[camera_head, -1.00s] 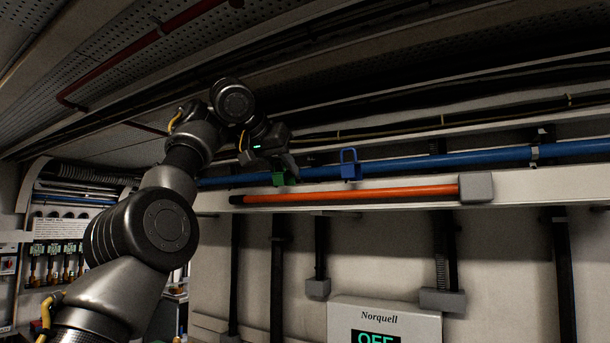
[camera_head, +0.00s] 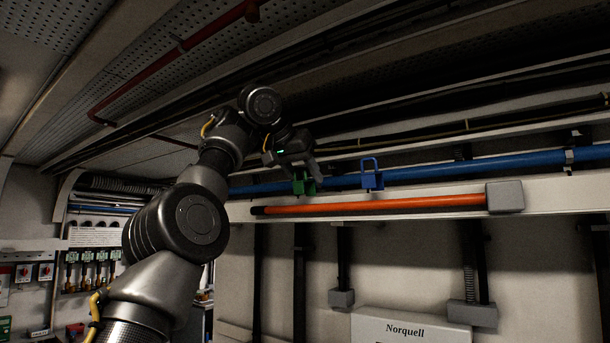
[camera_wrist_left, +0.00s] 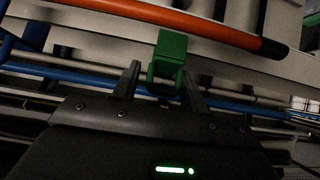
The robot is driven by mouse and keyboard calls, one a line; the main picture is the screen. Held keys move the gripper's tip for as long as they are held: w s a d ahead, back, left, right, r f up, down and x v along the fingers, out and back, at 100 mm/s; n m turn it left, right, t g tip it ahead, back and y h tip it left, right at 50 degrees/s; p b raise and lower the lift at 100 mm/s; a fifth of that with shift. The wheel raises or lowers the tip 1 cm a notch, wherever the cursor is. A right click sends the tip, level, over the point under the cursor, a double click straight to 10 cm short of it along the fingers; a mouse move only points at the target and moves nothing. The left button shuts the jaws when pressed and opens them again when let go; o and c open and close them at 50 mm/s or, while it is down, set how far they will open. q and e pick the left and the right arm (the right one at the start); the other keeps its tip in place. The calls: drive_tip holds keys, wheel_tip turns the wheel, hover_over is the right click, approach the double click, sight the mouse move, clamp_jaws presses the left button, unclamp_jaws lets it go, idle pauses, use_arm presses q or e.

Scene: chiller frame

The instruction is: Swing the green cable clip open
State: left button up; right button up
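The green cable clip (camera_head: 303,186) sits high on the wall, by the blue pipe and above the left part of the orange bar. In the left wrist view it is a green block with an open loop (camera_wrist_left: 167,58). My left gripper (camera_head: 306,174) is at the clip. In the left wrist view its two dark fingers (camera_wrist_left: 160,80) are apart, one on each side of the clip's loop. A gap shows beside the left finger; I cannot tell whether the right finger touches. My right gripper is not in view.
A blue clip (camera_head: 371,176) stands to the right on the blue pipe (camera_head: 450,168). An orange bar (camera_head: 380,204) runs along the pale beam just below, ending in a grey block (camera_head: 505,196). A Norquell box (camera_head: 410,329) is lower on the wall. Dark rails run close overhead.

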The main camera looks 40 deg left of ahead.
use_arm(q)
drive_tip(key=shift+s+r, duration=0.25)
drive_tip(key=shift+s, duration=0.1)
drive_tip(key=a+v, duration=0.1)
drive_tip(key=v, duration=0.8)
drive_tip(key=shift+s+d+r, duration=0.25)
drive_tip(key=shift+s+d, duration=0.05)
drive_tip(key=shift+d, duration=0.25)
